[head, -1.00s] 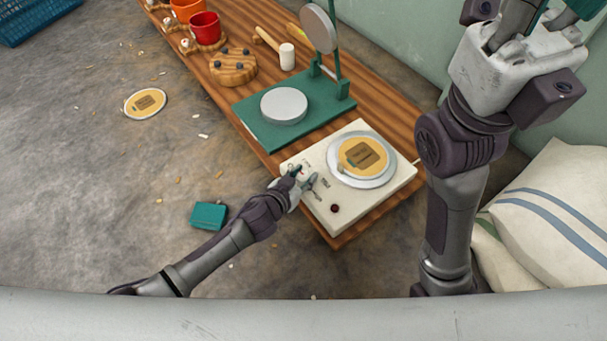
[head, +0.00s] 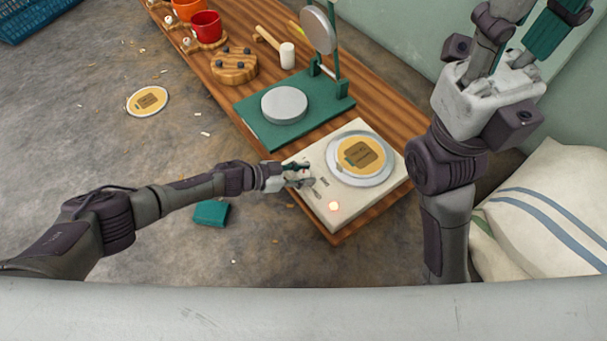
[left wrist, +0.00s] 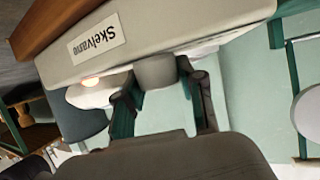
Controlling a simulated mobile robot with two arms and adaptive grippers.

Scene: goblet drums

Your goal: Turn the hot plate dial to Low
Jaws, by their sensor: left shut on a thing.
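The cream hot plate (head: 352,204) sits at the near end of the wooden bench, with a round silver plate on top. My left gripper (head: 306,178) is at the hot plate's near left side. In the left wrist view it is shut on the grey dial (left wrist: 155,72), one finger on each side. The dial's pointer and setting marks cannot be read. My right gripper (head: 530,35) is raised at the upper right, fingers apart and empty, tips partly cut off.
A yellow disc with a brown print (head: 361,155) lies on the hot plate; a similar disc (head: 147,101) lies on the floor. A green press (head: 330,103) stands behind the hot plate. A teal block (head: 211,213) and white sacks (head: 555,215) flank the bench.

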